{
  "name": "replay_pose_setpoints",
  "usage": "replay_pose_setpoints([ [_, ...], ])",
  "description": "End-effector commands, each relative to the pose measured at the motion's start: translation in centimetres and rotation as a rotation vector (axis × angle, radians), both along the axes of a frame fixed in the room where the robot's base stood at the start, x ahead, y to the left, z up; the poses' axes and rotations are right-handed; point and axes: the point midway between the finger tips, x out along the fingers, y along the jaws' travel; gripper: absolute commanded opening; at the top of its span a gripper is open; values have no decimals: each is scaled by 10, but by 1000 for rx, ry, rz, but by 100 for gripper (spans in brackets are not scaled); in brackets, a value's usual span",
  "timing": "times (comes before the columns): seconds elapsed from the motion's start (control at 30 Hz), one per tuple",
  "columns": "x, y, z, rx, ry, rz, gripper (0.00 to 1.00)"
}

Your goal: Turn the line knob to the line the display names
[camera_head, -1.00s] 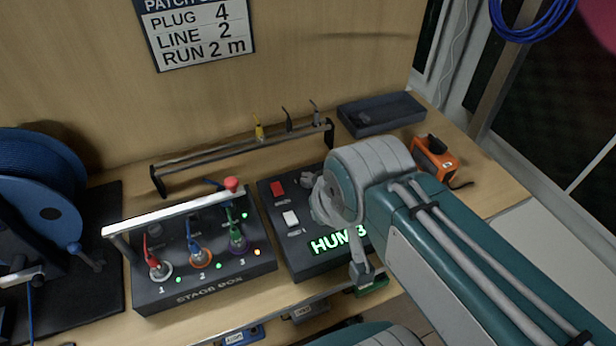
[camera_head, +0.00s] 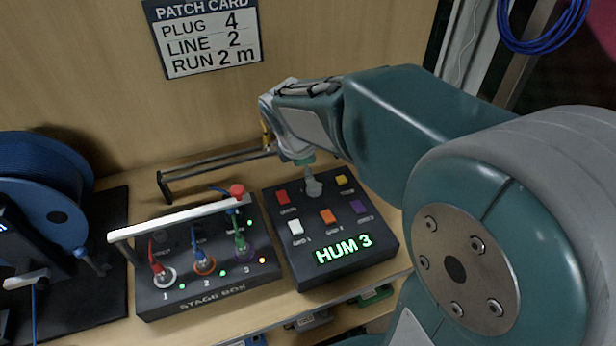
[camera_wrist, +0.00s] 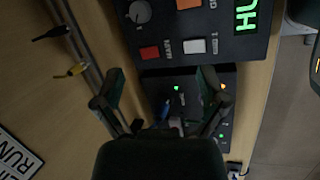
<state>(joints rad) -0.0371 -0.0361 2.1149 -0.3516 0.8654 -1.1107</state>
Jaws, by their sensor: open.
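The line knob (camera_head: 313,188) is a small grey dial in the back row of the dark control box (camera_head: 375,248), between a red and a yellow button. It also shows at the top edge of the wrist view (camera_wrist: 139,11), with a pale pointer mark. The green display (camera_head: 343,249) on the box reads "HUM 3". My gripper (camera_head: 303,160) is just behind and above the knob in the head view, its fingers mostly hidden.
White (camera_head: 295,227), orange (camera_head: 327,216) and purple (camera_head: 358,207) buttons surround the knob's area. The stage box (camera_head: 210,290) with plugged cables and a white bar stands left. A rail (camera_head: 215,163) runs behind. The patch card (camera_head: 205,38) reads plug 4, line 2, run 2 m.

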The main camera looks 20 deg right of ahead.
Motion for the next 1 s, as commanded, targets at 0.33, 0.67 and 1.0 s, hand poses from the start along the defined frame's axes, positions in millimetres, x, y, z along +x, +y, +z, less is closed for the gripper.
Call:
replay_pose_setpoints([
  [0.33, 64, -8, -62, -198, 246, 508, 92],
  [0.67, 72, -19, -91, -214, 271, 554, 92],
  [1.0, 80, -40, -147, -214, 269, 552, 92],
])
